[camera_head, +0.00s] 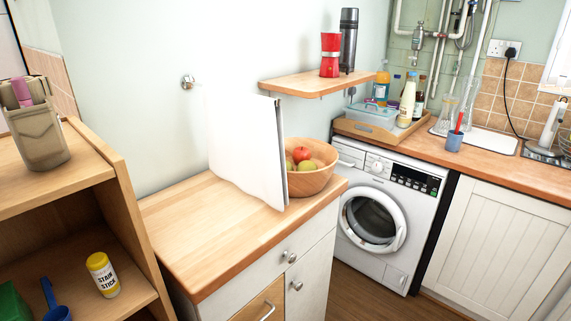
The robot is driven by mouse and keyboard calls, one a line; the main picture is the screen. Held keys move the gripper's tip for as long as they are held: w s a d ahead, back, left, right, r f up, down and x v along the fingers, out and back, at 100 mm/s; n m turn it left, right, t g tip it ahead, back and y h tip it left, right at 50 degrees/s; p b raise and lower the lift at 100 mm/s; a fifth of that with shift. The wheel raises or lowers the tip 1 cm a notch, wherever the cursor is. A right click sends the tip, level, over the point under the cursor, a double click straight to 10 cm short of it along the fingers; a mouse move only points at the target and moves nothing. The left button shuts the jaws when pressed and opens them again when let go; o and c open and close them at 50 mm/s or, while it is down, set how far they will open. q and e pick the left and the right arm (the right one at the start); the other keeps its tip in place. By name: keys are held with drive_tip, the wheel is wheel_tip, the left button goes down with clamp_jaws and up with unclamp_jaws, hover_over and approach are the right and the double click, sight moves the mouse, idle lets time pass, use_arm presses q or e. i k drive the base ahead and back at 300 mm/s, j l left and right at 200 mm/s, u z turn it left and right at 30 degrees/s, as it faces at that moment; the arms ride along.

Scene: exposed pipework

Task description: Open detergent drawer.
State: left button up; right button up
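The white washing machine (408,212) stands under the wooden worktop at the right of the middle, with its round glass door (373,216) shut. Its detergent drawer (349,157) is at the upper left of its front, left of the dial. The cabinet edge and the fruit bowl are close beside the drawer in the picture, and I cannot tell from here whether it is fully shut. Neither of my grippers is in view.
A wooden-topped cabinet (185,222) is in front, left of the machine. On it are a white upright panel (247,150) and a wooden fruit bowl (312,180). A wooden shelf unit (130,215) is at left. Some floor (350,295) shows before the machine.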

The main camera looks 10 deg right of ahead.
sight(350, 156)
drive_tip(key=i+l+u, duration=0.35)
drive_tip(key=l+u, duration=0.35)
drive_tip(key=i+l+u, duration=0.2)
drive_tip(key=u, duration=0.15)
drive_tip(key=l, duration=0.1)
